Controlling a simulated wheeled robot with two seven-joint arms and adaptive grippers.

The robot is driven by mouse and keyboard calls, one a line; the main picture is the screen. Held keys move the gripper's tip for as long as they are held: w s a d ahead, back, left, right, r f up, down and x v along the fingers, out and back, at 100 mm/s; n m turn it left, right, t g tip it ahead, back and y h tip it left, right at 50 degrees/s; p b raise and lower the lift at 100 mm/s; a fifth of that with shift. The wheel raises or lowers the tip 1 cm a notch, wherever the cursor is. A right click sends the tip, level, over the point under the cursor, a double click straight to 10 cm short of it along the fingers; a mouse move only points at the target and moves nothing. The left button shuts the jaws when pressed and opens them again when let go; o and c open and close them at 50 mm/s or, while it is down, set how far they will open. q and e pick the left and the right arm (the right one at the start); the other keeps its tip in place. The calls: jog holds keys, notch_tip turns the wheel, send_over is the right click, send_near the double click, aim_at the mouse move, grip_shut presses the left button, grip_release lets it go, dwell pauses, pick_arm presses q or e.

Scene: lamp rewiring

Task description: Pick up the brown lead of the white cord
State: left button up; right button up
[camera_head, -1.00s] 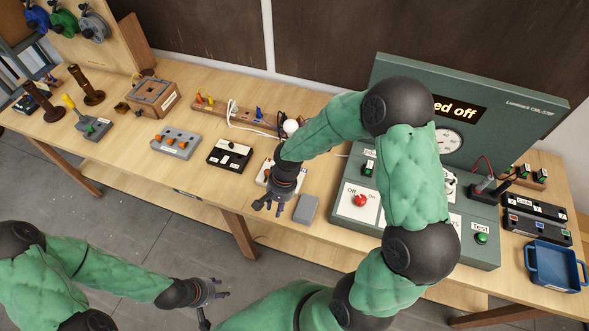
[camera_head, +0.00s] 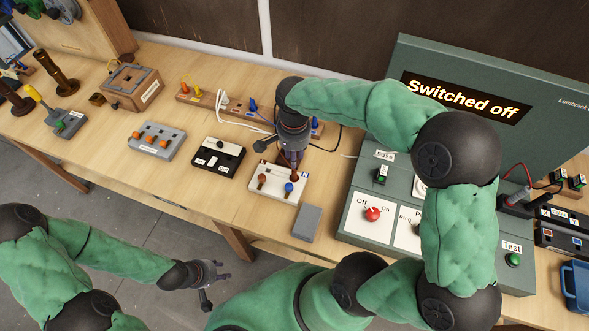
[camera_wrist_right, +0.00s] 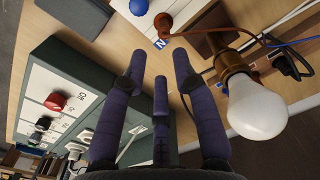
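The white cord (camera_head: 232,112) lies looped by the wooden strip at the back of the table. I cannot pick out its brown lead in the head view. In the right wrist view a thin brown wire (camera_wrist_right: 215,31) runs right from a brown knob (camera_wrist_right: 163,22); I cannot tell whether it belongs to the white cord. My right gripper (camera_head: 294,165) is over the white terminal block (camera_head: 270,192), beside the strip. In its wrist view its fingers (camera_wrist_right: 160,75) are apart with nothing between them. My left gripper (camera_head: 215,273) is open and empty, in front of the table.
A bulb (camera_wrist_right: 257,107) in a brass holder is close to the right gripper's fingers. The green test panel (camera_head: 355,205) stands to the right, its display reading "Switched off". A grey block (camera_head: 307,223) and a black switch box (camera_head: 218,157) flank the white terminal block.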

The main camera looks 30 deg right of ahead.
aim_at(294, 171)
jog(key=shift+w+d+f, duration=0.2)
jog(key=shift+w+f, duration=0.1)
jog(key=shift+f, duration=0.2)
jog(key=shift+s+f, duration=0.1)
jog(key=shift+f, duration=0.25)
notch_tip(294, 171, down, 10)
jog(key=shift+r+b, duration=0.25)
jog(key=shift+b, duration=0.85)
jog(key=shift+c, duration=0.3)
jog(key=shift+a, duration=0.1)
grip_shut()
